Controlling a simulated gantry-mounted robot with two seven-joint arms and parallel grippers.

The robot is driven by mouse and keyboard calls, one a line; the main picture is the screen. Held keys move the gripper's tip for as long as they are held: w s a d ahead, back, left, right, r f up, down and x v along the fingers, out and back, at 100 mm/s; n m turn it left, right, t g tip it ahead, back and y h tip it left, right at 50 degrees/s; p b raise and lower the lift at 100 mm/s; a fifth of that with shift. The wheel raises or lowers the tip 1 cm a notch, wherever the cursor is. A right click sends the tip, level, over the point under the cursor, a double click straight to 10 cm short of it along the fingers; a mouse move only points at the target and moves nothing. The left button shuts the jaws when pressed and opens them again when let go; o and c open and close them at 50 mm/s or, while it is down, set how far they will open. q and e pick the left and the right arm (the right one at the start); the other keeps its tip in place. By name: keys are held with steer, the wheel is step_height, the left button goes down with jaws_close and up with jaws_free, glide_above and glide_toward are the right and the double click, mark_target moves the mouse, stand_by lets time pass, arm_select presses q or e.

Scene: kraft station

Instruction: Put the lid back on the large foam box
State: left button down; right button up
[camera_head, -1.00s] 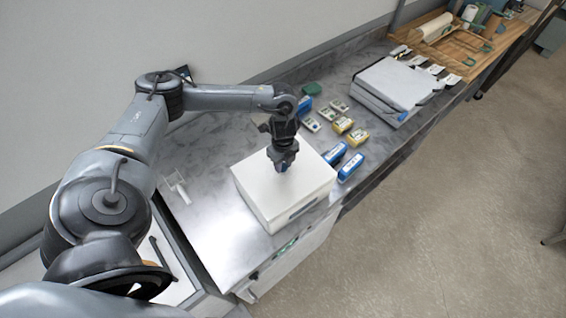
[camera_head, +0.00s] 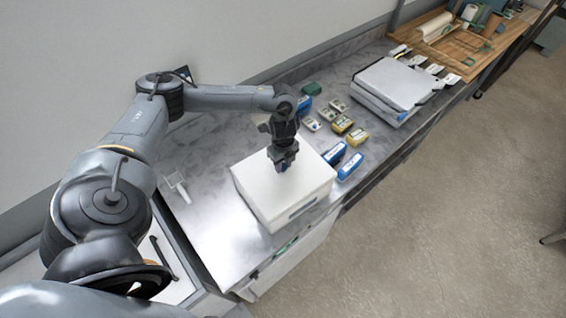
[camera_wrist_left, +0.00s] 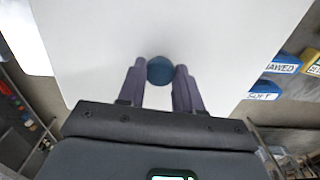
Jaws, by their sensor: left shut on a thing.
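The large foam box (camera_head: 300,212) is white and stands on the grey marbled counter, with a dark slot on its near side. Its white lid (camera_head: 258,184) lies over the box top and looks level; I cannot make out a gap between them. My left gripper (camera_head: 283,167) points down over the middle of the lid. In the left wrist view, its two fingers (camera_wrist_left: 161,78) are shut on a round blue knob (camera_wrist_left: 160,68) on the white lid (camera_wrist_left: 100,40). My right gripper is in neither current view.
Two blue packs (camera_head: 350,166) lie close to the box's right side. Several small yellow and grey packs (camera_head: 342,124) are behind them. A large flat white case (camera_head: 392,82) lies farther back. A small white scoop-like item (camera_head: 177,186) lies left of the box.

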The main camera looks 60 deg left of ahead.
stand_by(0.7)
stand_by(0.5)
arm_select(q)
steer(key=shift+f+p, duration=0.15)
steer(key=shift+p, duration=0.25)
stand_by(0.4)
stand_by(0.5)
stand_by(0.3)
steer(key=c, duration=1.1)
jaws_free()
steer(key=o, duration=0.9)
steer(key=shift+p, duration=0.4)
